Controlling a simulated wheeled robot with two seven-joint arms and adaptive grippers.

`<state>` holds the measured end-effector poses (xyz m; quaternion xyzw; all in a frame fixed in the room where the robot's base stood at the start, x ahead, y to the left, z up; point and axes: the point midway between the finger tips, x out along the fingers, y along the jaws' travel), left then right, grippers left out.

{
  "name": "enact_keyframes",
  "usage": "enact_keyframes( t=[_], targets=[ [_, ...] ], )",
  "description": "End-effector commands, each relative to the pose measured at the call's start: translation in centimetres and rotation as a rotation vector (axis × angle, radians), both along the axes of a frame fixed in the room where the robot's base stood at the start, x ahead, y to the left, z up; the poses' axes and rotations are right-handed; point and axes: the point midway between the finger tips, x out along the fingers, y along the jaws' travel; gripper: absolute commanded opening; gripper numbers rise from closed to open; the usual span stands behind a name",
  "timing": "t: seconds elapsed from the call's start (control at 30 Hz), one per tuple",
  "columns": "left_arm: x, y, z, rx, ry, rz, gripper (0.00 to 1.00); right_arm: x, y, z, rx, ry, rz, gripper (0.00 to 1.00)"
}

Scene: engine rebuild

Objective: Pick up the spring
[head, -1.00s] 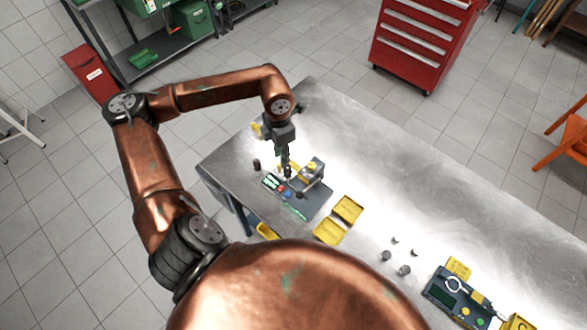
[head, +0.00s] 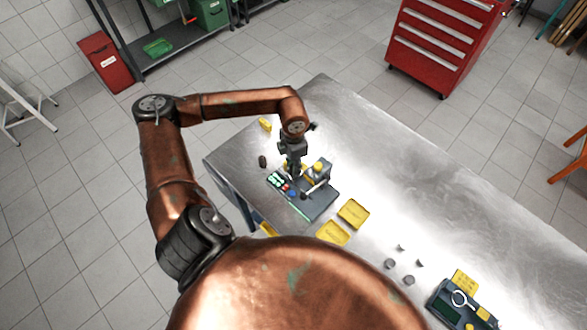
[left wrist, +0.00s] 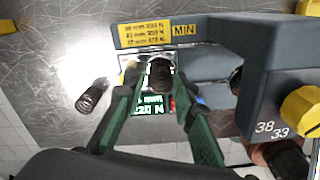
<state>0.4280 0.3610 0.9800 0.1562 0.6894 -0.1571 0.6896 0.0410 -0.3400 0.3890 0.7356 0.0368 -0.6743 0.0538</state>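My left gripper (head: 295,176) points down over the spring tester (head: 316,208) on the metal table. In the left wrist view my left gripper (left wrist: 157,78) has its green fingers apart, one on each side of a dark upright cylinder that looks like a spring (left wrist: 160,76). Gaps seem to show beside it; its lower end is hard to make out. Another dark coiled spring (left wrist: 92,96) stands on the bare table to the left; in the head view this other spring (head: 262,161) is left of the tester. My right gripper is not in view.
The tester's grey block with a yellow knob (left wrist: 302,106) rises close on the right. A yellow label plate (left wrist: 157,33) is behind the fingers. Yellow trays (head: 353,213) and small metal parts (head: 390,263) lie right of the tester.

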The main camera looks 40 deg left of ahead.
Motion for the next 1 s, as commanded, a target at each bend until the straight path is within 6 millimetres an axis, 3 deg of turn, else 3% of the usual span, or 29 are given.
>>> enact_keyframes(
  t=[0.27, 0.63, 1.0],
  targets=[
    [-0.06, 0.05, -0.34, 0.001, 0.0, 0.001, 0.24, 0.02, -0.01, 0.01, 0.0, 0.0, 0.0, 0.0],
    [-0.06, 0.05, -0.3, 0.001, 0.0, 0.001, 0.0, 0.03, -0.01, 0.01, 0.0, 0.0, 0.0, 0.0],
    [0.01, 0.06, 0.18, 0.0, -0.001, 0.001, 0.0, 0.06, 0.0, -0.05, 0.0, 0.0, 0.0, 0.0]
  ],
)
